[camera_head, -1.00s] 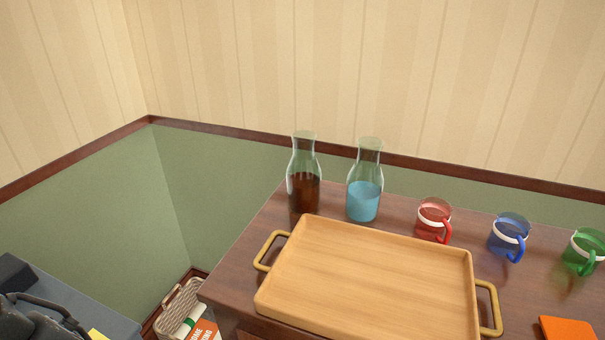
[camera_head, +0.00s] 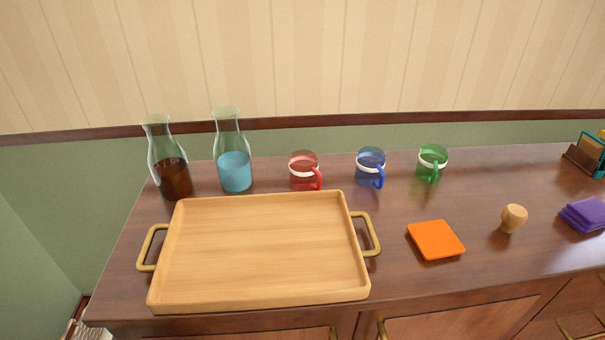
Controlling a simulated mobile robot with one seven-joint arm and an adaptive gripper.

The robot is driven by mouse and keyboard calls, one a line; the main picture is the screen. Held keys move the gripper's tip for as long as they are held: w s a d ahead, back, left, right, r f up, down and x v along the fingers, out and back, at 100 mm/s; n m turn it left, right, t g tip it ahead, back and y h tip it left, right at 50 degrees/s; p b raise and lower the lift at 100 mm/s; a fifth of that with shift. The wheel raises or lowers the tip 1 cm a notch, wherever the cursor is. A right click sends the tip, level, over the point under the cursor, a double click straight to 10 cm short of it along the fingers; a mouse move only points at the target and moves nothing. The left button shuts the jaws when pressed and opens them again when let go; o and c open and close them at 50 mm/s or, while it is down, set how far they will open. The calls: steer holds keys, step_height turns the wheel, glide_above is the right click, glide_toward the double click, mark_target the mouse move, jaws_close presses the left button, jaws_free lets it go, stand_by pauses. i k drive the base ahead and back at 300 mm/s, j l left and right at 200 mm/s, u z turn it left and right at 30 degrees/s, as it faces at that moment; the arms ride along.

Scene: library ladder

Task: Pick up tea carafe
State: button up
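The tea carafe (camera_head: 173,178) is a clear glass bottle with a narrow neck and dark brown liquid in its lower part. It stands upright at the back left of the wooden cabinet top, behind the tray's left corner. A similar carafe with blue liquid (camera_head: 235,171) stands just to its right, a small gap apart. My gripper is not in view.
An empty wooden tray (camera_head: 262,293) with brass handles lies in front of the carafes. Red (camera_head: 303,172), blue (camera_head: 370,166) and green (camera_head: 432,163) mugs stand along the back. An orange square (camera_head: 435,240), a wooden knob-shaped object (camera_head: 512,218) and purple cloths (camera_head: 583,214) lie right.

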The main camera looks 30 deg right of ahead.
mark_target(168, 165)
steer(key=k+j+u, duration=0.1)
steer(key=k+u, duration=0.2)
steer(key=k, duration=0.35)
steer(key=u, duration=0.4)
steer(key=l+u, duration=0.15)
steer(key=u, duration=0.3)
steer(key=l+u, duration=0.1)
steer(key=u, duration=0.3)
steer(key=l, duration=1.35)
steer(key=i, duration=0.05)
